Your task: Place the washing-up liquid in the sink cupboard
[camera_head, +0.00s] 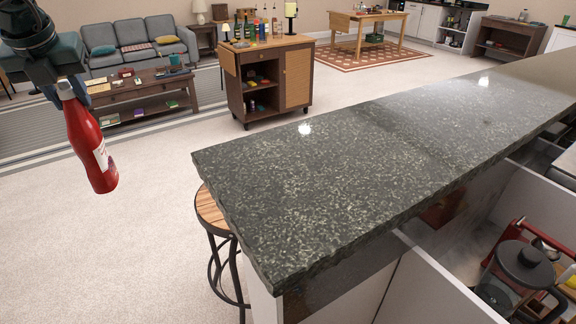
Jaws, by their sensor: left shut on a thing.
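A red bottle (88,138) with a pale cap and a white label hangs at the left, over the carpet. It is the only thing that looks like the washing-up liquid. My left gripper (66,84) is shut on its cap end, and the bottle tilts with its base down and to the right. My right gripper is not in view. White cupboards (426,24) stand along the far wall at the top right. I cannot tell which one is the sink cupboard.
A dark speckled counter (340,160) fills the middle and right, with a stool (212,212) beside it. A bar cart (268,80), coffee table (142,96) and sofa (137,52) stand farther back. Carpet between is clear.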

